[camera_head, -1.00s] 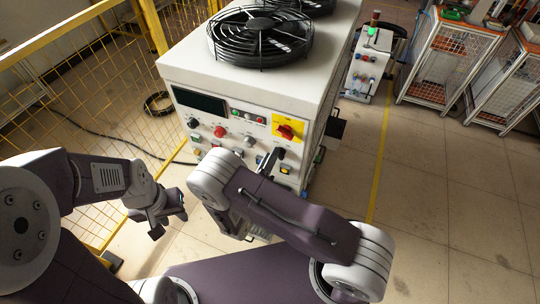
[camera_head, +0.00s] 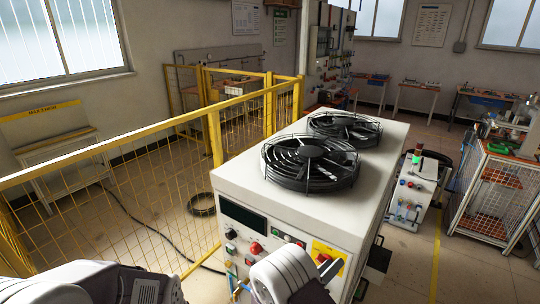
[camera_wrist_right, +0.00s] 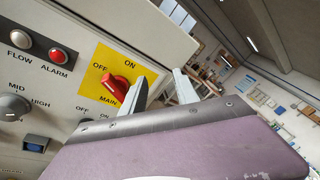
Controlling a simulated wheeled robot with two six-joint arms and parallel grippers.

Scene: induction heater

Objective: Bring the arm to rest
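My right arm shows at the bottom of the head view as a white link (camera_head: 283,275) in front of the heater cabinet (camera_head: 235,180). My right gripper (camera_head: 328,268) is partly hidden beside that link, near the yellow switch plate (camera_head: 322,250). In the right wrist view, the two grey fingers of my right gripper (camera_wrist_right: 160,76) stand apart with nothing between them. The red main switch knob (camera_wrist_right: 116,88) is just left of the fingers; whether they touch it I cannot tell. My left arm (camera_head: 100,284) shows at the bottom left; its gripper is out of frame.
Two black fans (camera_head: 310,162) sit on the cabinet top. A yellow mesh fence (camera_head: 150,180) runs along the left. A small white unit (camera_head: 413,190) and a mesh-sided cart (camera_head: 490,195) stand to the right. Floor (camera_head: 455,265) is free at the lower right.

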